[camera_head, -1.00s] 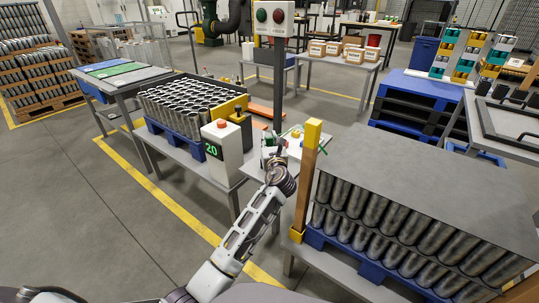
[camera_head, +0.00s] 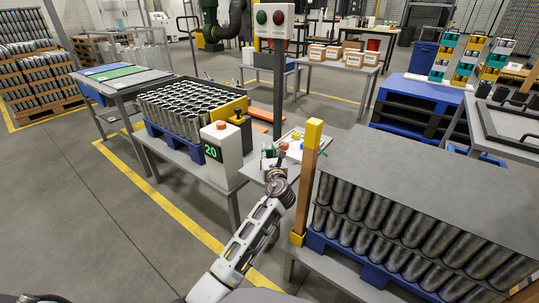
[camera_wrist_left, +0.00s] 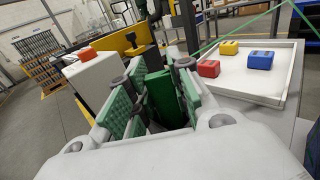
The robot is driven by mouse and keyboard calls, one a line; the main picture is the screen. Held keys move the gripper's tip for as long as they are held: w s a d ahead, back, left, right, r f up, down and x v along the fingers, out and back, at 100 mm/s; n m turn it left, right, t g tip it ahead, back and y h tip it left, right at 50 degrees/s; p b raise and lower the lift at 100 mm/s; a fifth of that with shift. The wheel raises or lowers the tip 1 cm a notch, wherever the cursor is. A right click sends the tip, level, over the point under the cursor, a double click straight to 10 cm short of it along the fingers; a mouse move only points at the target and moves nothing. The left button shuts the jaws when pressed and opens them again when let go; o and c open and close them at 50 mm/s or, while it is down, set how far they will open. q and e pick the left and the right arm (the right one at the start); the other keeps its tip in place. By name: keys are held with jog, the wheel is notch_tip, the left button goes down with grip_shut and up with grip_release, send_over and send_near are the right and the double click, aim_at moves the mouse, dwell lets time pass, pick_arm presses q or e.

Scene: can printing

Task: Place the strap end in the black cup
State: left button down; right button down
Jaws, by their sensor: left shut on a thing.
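My left gripper (camera_head: 272,158) is over the small table between the grey control box and the yellow-topped post. In the left wrist view, its green-padded fingers (camera_wrist_left: 155,92) are shut around a dark green piece (camera_wrist_left: 160,96), which looks like the strap end. A thin green strap (camera_wrist_left: 240,32) runs taut across the upper right of that view. A short bit of green strap (camera_head: 323,153) shows beside the post in the head view. I cannot make out the black cup for certain. My right gripper is out of view.
A white tray (camera_wrist_left: 287,75) holds red, yellow and blue blocks right of my fingers. The control box (camera_head: 222,155) stands left, the wooden post (camera_head: 306,190) right. Stacked cans under a grey sheet (camera_head: 430,175) fill the right. A crate of cans (camera_head: 190,105) is left.

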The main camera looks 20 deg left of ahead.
pick_arm(q)
jog(key=shift+f, duration=0.1)
dwell(0.3)
jog(key=c, duration=1.3)
grip_release()
